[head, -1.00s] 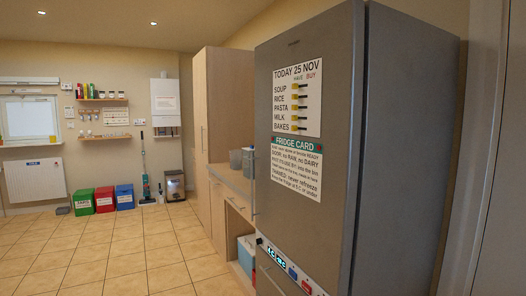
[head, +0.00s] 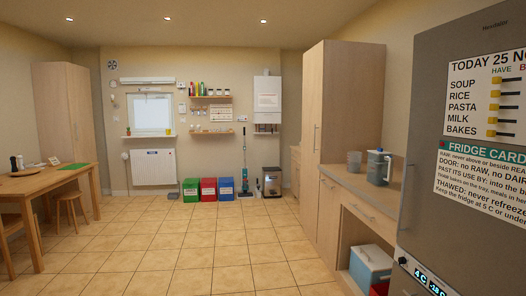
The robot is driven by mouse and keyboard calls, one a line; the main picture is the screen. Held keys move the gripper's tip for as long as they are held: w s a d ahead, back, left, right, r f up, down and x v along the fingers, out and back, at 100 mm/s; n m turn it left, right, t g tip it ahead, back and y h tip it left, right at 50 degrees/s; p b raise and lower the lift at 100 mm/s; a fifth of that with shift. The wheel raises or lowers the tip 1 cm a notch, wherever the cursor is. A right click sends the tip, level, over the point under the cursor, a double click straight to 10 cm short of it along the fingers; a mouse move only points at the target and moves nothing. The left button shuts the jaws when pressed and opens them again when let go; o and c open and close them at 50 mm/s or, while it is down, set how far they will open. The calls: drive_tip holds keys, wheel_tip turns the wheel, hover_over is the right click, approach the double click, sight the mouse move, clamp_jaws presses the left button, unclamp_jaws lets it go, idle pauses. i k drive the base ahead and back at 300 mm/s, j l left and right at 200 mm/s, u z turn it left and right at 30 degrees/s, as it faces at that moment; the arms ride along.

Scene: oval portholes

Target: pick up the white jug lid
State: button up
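A grey jug (head: 379,167) with a handle stands on the counter at the right, beside the fridge. Its top looks darker blue-grey; I cannot make out a white lid on it. A smaller grey cup-like container (head: 354,161) stands just left of it. No white jug lid can be picked out in this view. My gripper is not in view.
The fridge (head: 470,215) fills the right side, close by. The counter (head: 365,186) runs beyond it, with a blue and white cool box (head: 371,268) below. A wooden table (head: 45,183) and stools stand left. The tiled floor (head: 190,245) between is clear.

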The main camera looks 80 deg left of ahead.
sight(380, 151)
drive_tip(key=u, duration=1.9)
drive_tip(key=i+j+u, duration=0.35)
drive_tip(key=i, duration=0.7)
drive_tip(key=i+u, duration=0.35)
drive_tip(key=i, duration=0.75)
drive_tip(key=i+j+z, duration=0.2)
drive_tip(key=i, duration=0.35)
drive_tip(key=i+z, duration=0.25)
drive_tip(key=i, duration=0.25)
drive_tip(key=i+j+z, duration=0.2)
drive_tip(key=i+j, duration=0.15)
drive_tip(key=i, duration=0.2)
drive_tip(key=i+j+z, duration=0.85)
